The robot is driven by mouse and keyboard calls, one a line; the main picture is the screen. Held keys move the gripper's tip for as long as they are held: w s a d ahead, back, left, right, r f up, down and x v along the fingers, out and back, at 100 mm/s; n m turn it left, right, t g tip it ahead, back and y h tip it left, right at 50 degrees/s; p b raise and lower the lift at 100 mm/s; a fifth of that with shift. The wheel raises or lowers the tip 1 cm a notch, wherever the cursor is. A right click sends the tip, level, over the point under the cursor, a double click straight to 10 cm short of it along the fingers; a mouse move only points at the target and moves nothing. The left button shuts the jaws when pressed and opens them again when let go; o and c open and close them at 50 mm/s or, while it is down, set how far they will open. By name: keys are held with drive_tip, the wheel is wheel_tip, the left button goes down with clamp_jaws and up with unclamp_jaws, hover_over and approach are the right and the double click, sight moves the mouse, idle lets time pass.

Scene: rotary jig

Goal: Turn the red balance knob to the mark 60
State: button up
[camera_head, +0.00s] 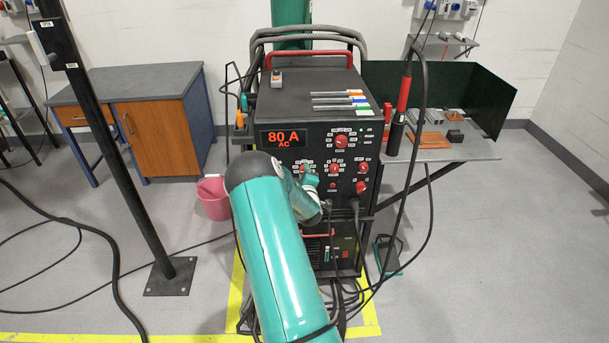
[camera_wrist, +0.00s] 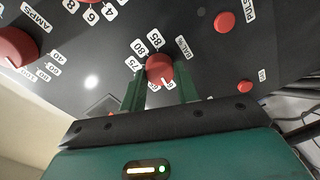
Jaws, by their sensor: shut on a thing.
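The red balance knob (camera_wrist: 160,67) sits on the dark front panel in the wrist view. White labels 75, 80 and 85 stand around its upper left side. Labels on its lower side are partly covered by my fingers. My gripper (camera_wrist: 160,82) has its two green fingers on either side of this knob and is shut on it. A short white line shows at the knob's lower edge; which mark it points at is not clear. In the head view my gripper (camera_head: 311,181) is against the left part of the panel and largely hides the knob.
The welding machine (camera_head: 279,180) shows "80 A AC". Other red knobs (camera_head: 341,142) are close by; a larger one (camera_wrist: 14,46) and a red button (camera_wrist: 224,22) flank mine. Cables hang at right. A black post (camera_head: 115,150) stands left.

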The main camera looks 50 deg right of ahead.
drive_tip(key=shift+s, duration=0.1)
drive_tip(key=o, duration=1)
drive_tip(key=v, duration=1.3)
drive_tip(key=shift+s+a, duration=0.25)
